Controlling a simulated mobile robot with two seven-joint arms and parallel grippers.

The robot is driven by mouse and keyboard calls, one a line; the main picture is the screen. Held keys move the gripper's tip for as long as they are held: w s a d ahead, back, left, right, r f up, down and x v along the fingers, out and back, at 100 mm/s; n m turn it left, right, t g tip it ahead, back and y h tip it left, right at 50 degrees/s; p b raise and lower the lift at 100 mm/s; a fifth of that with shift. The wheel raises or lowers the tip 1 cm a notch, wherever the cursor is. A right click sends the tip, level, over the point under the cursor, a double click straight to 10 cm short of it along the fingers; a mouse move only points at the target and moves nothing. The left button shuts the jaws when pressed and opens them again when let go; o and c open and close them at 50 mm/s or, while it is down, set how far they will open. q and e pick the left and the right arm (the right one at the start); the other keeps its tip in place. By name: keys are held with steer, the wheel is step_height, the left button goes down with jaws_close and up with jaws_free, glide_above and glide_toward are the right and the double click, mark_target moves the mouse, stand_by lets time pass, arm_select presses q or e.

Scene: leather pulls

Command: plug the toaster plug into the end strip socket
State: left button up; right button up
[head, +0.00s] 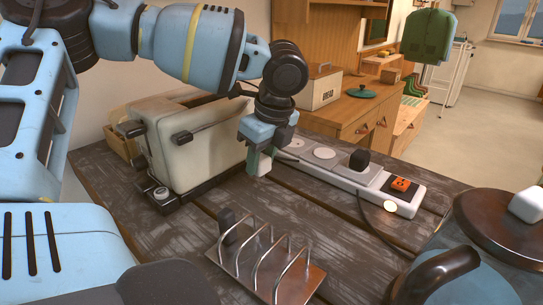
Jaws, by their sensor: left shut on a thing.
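The cream toaster (195,145) stands on the dark plank table at left. The strip's left end is partly hidden by my gripper. My right gripper is out of view.
A blue vessel with a brown lid (490,222) fills the front right. A dark cable runs down from the strip. A bread box (320,90) stands behind.

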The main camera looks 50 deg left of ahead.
arm_select(q)
steer(key=s, duration=0.3)
steer(key=s+d, duration=0.1)
steer(key=s, duration=0.3)
steer(key=s+d+r+p, duration=0.1)
steer(key=s, duration=0.3)
steer(key=shift+s, duration=0.1)
steer(key=shift+s+d, duration=0.15)
steer(key=shift+s, duration=0.3)
